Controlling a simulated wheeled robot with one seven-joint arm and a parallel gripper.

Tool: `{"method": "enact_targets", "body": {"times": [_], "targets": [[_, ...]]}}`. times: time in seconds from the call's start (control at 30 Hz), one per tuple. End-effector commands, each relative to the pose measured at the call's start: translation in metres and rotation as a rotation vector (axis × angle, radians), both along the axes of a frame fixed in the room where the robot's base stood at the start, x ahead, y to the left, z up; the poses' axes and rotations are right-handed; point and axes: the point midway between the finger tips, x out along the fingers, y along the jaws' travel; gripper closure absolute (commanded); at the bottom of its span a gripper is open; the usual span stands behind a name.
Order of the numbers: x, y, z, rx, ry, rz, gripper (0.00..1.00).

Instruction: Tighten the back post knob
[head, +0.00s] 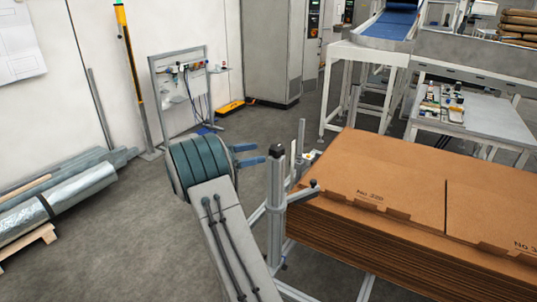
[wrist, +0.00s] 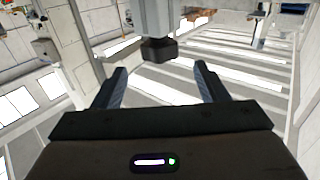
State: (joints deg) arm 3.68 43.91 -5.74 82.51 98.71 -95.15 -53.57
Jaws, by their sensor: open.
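A grey upright post (head: 277,205) stands at the left corner of the cardboard stack, with a dark knob (head: 277,150) on its top. A second, slimmer post (head: 300,138) stands just behind it. My gripper (head: 258,154) is open and empty, its blue fingers pointing right toward the near post's top. In the wrist view, a black knob (wrist: 158,50) on the end of a grey post (wrist: 155,18) lies in line with the gap between my open fingers (wrist: 161,67), seemingly just beyond the tips. I cannot tell for certain which post is the back one.
A stack of brown cardboard sheets (head: 400,195) fills the right. A bar with a black-ended handle (head: 302,194) juts from the near post. A tool stand (head: 185,90), wrapped rolls (head: 70,195) and a workbench (head: 480,118) stand farther off.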

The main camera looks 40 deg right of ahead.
Motion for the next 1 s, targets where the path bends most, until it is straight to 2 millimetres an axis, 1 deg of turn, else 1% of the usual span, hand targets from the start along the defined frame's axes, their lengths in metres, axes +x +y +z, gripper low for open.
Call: {"method": "enact_targets", "body": {"times": [0.03, 0.1, 0.2, 0.33, 0.5, 1.0], "targets": [[0.004, 0.012, -0.002, 0.000, -0.001, 0.003, 0.33], [0.008, 0.025, -0.002, 0.000, 0.000, 0.001, 0.33], [0.013, 0.041, -0.002, -0.001, 0.000, 0.000, 0.33], [0.017, 0.054, -0.001, -0.001, 0.000, 0.000, 0.33], [0.018, 0.060, 0.000, -0.001, 0.001, -0.002, 0.33], [0.018, 0.060, 0.000, -0.001, 0.001, -0.002, 0.33]]}}
